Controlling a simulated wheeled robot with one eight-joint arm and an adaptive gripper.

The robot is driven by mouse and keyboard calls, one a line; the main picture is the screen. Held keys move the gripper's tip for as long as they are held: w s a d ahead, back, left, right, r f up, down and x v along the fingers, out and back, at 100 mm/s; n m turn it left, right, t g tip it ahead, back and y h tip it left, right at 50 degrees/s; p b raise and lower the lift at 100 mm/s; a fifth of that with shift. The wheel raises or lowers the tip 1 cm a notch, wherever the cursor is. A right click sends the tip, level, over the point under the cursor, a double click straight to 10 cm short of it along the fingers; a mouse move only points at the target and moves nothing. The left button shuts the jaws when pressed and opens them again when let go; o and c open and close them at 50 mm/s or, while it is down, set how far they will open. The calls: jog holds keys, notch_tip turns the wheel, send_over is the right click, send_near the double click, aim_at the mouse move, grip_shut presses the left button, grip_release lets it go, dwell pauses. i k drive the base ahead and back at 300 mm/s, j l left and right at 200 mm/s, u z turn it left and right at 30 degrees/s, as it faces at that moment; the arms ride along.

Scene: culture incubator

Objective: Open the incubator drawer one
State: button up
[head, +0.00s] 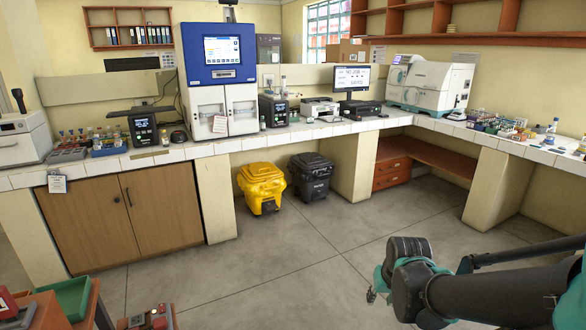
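A tall blue and white machine (222,75) with a lit screen stands on the back bench, left of centre. It has two pale front panels at its lower half, which look shut, and a paper tag hangs on it. I cannot tell for sure whether it is the incubator, and no drawer label is readable. My arm reaches in from the lower right, above the floor and well away from the bench. Only a small tip of what seems to be my gripper (371,295) shows beside the arm's teal joint; its fingers are mostly hidden.
A yellow bin (262,187) and a black bin (311,176) stand under the tiled bench. Wooden cabinet doors (125,215) are at left, wooden drawers (391,172) below the back right corner. A green tray (70,298) is at lower left. The middle floor is clear.

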aim_at(206, 101)
jog(key=i+l, duration=0.1)
jog(key=i, duration=2.1)
